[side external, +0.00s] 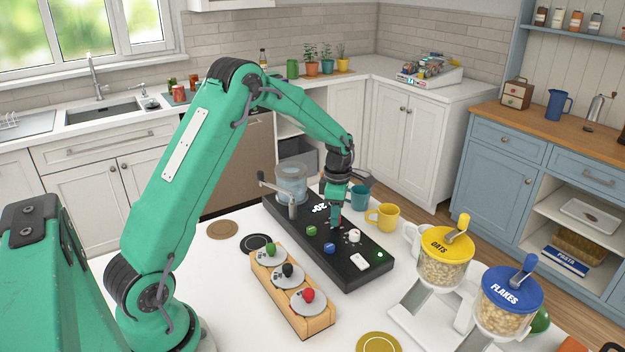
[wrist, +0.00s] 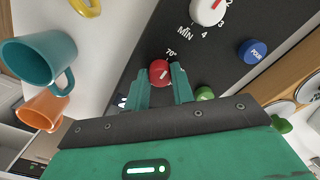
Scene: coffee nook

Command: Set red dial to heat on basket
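The red dial (wrist: 160,73) with a white pointer line sits on the black control panel (wrist: 150,35), near a "70°" mark, in the wrist view. The tips of my gripper (wrist: 160,82) are on either side of it, very close to its edges. I cannot tell whether they press on it. In the side external view my gripper (side external: 336,217) points down at the black panel (side external: 343,278) and mostly hides the red dial. I cannot make out a basket symbol or the dial's exact setting.
Close by on the panel are a white dial (side external: 353,236), a green knob (side external: 311,230), a blue knob (side external: 329,247) and a white switch (side external: 360,262). A glass water vessel (side external: 291,182) stands at its far end. Teal (wrist: 40,58) and orange (wrist: 42,110) mugs stand beside it.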

